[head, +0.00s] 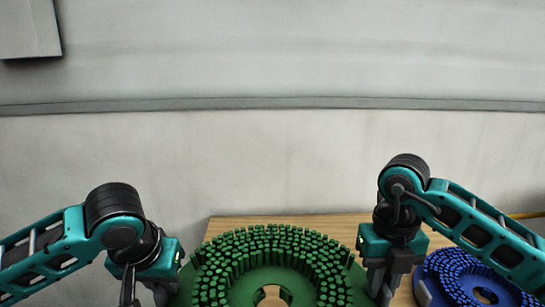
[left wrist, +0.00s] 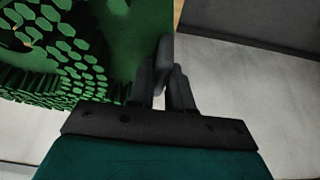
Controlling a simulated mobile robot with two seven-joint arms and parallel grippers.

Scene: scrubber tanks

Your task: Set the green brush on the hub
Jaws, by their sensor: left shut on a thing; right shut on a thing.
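The green brush (head: 235,262) is a thick ring with several rows of short bristles facing up and a hole in its middle. It lies between my two grippers at the bottom of the head view, its near part cut off. My left gripper (head: 160,292) is shut on its left edge, and my right gripper (head: 380,286) is shut on its right edge. In the left wrist view the brush (left wrist: 100,25) fills the upper left, beside the dark fingers of my left gripper (left wrist: 164,85). I cannot make out the hub in either view.
A wooden surface (head: 330,222) shows behind the green brush. A blue brush (head: 460,272) lies to the right, partly behind my right arm. A pale grey wall (head: 260,160) with a horizontal ledge stands at the back. A dark grey block (left wrist: 270,22) shows in the left wrist view.

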